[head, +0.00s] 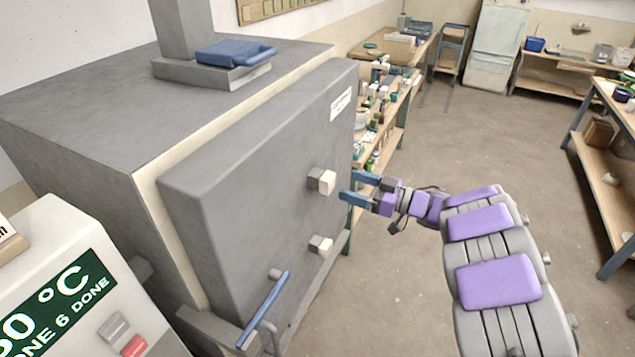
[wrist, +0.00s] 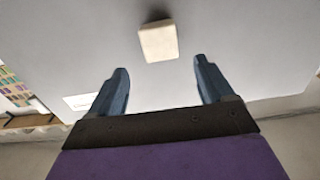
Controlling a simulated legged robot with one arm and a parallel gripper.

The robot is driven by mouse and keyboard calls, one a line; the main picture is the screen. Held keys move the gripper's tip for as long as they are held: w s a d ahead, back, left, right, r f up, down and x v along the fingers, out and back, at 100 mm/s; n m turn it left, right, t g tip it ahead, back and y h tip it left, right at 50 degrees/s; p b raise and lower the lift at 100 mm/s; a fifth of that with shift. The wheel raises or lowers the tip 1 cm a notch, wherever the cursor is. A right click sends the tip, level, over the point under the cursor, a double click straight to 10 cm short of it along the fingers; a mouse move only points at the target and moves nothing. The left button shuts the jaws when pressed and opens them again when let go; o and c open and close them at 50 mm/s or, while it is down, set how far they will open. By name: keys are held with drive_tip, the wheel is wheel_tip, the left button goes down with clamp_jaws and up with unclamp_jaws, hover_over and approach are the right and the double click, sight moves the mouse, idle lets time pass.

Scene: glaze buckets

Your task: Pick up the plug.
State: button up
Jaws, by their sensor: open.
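A cream block-shaped plug (head: 327,182) sticks out of the grey kiln door (head: 250,170), at its upper right. A second similar plug (head: 321,245) sits lower on the same door. My gripper (head: 348,187) is open and empty, with its blue fingers pointing at the door just right of the upper plug. In the wrist view one cream plug (wrist: 158,41) shows beyond the fingertips, about midway between the two fingers (wrist: 161,66). It appears clear of both fingers.
A blue door handle (head: 266,310) juts out at the door's lower part. A control box (head: 85,290) with a display stands at the lower left. A cluttered shelf bench (head: 395,110) stands behind the door. The floor to the right is open.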

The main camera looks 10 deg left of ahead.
sight(333, 178)
drive_tip(key=shift+b+x, duration=0.8)
drive_tip(key=shift+x, duration=3.2)
drive_tip(key=shift+s+d+r, duration=0.1)
drive_tip(key=shift+d+r, duration=0.05)
drive_tip(key=shift+r, duration=0.05)
drive_tip(key=c, duration=1.1)
